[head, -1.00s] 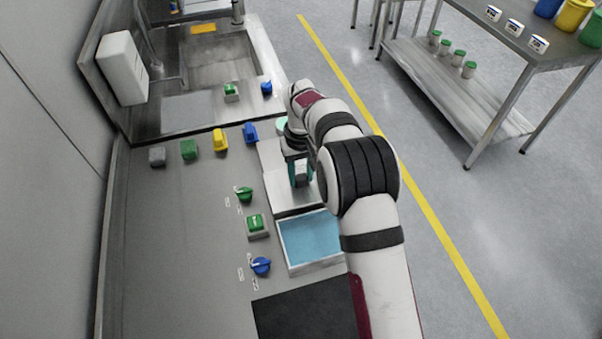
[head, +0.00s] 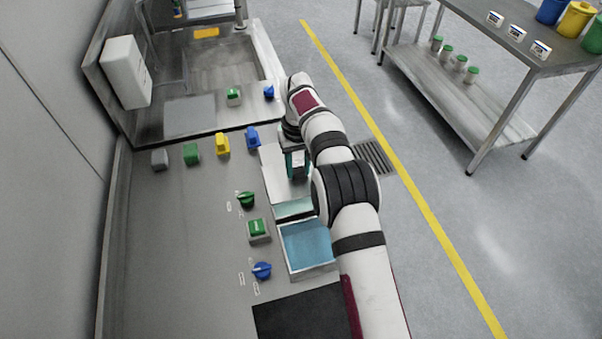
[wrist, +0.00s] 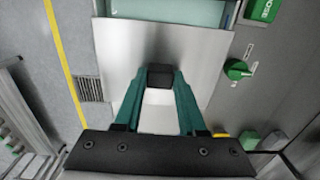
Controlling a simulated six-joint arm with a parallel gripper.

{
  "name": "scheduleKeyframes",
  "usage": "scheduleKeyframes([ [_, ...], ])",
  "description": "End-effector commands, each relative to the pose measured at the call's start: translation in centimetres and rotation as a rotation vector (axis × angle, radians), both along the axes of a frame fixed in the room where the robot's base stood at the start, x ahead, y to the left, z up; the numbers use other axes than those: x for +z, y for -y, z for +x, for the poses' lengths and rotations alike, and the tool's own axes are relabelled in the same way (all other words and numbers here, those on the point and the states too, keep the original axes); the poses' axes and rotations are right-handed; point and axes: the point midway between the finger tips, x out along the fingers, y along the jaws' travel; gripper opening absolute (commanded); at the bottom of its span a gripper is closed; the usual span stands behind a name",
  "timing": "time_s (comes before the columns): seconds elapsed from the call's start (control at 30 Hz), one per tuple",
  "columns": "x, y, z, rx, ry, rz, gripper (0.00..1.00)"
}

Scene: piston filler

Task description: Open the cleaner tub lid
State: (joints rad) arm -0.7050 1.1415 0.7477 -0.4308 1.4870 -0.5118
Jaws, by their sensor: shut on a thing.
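The lid is a flat steel plate (head: 274,170) lying over the tub behind the open blue tub. A strip of the tub's pale teal inside (head: 293,208) shows at the lid's near edge. In the wrist view the lid (wrist: 118,48) is broad and flat, with the tub's teal opening (wrist: 170,12) beyond its edge. My gripper (wrist: 160,78) is shut on the lid's dark block-shaped handle (wrist: 160,74), one teal finger on each side. In the head view my gripper (head: 298,174) is over the lid, and my arm hides part of its right side.
An open tub of blue liquid (head: 307,247) stands in front. Colored blocks and a sink (head: 222,75) lie beyond. A floor drain (head: 374,158) is at right.

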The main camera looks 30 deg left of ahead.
Motion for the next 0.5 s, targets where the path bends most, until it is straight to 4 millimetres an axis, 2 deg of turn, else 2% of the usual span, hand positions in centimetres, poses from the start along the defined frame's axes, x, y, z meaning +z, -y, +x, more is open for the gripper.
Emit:
scheduleKeyframes([
  [0.27, 0.10, -0.14, 0.07, 0.000, 0.001, 0.001, 0.00],
  [0.3, 0.10, -0.14, 0.07, 0.000, 0.001, 0.001, 0.43],
  [0.43, 0.07, -0.12, 0.06, -0.001, 0.001, 0.001, 0.67],
  [0.5, 0.05, -0.11, 0.06, -0.001, 0.001, 0.001, 0.70],
])
